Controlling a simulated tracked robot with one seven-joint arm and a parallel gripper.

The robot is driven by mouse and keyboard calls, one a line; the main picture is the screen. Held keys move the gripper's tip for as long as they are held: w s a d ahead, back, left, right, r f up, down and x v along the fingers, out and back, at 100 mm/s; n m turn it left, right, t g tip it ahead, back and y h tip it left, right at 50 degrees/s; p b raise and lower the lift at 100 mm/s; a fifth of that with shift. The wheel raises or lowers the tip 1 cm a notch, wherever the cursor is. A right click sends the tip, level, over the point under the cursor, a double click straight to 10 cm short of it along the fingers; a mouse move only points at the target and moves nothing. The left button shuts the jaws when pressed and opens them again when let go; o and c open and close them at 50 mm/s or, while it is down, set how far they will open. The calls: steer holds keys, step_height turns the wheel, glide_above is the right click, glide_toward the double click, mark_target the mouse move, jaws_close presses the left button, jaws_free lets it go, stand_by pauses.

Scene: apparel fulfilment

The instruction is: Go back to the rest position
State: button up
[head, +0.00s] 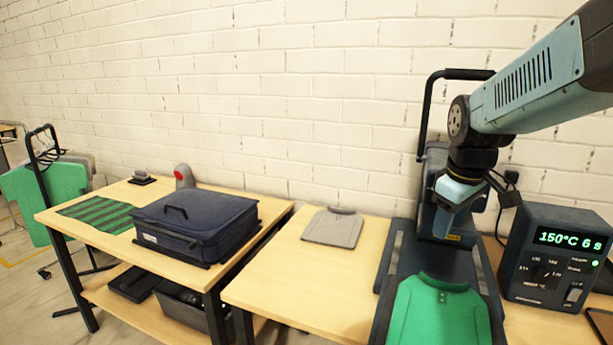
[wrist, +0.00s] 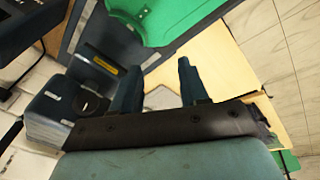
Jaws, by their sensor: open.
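My gripper (head: 443,222) hangs at the end of my arm above the back part of the heat press, pointing down. In the wrist view my gripper (wrist: 158,75) shows two dark fingers standing apart, with nothing held between them. A green shirt (head: 440,312) lies flat on the dark press bed (head: 391,268), in front of and below my gripper. The green shirt also shows at the top of the wrist view (wrist: 172,14). My arm partly hides the press head behind it.
The press handle (head: 425,115) rises just left of my arm. A control box (head: 545,278) reading 150°C 6 s stands to the right. A grey board (head: 333,229) lies on the middle table. A navy case (head: 195,215) and striped green cloth (head: 97,214) are on the left table.

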steer(key=s+a+r+m+t, duration=0.1)
steer(key=s+a+m, duration=0.1)
steer(key=s, duration=0.3)
steer(key=s+a+r+m+t, duration=0.1)
steer(key=s+a+r+m, duration=0.1)
steer(key=s+m, duration=0.2)
steer(key=shift+s+a+t+y, duration=0.3)
steer(key=shift+s+t, duration=0.1)
steer(key=shift+s, duration=0.4)
steer(key=shift+d, duration=0.1)
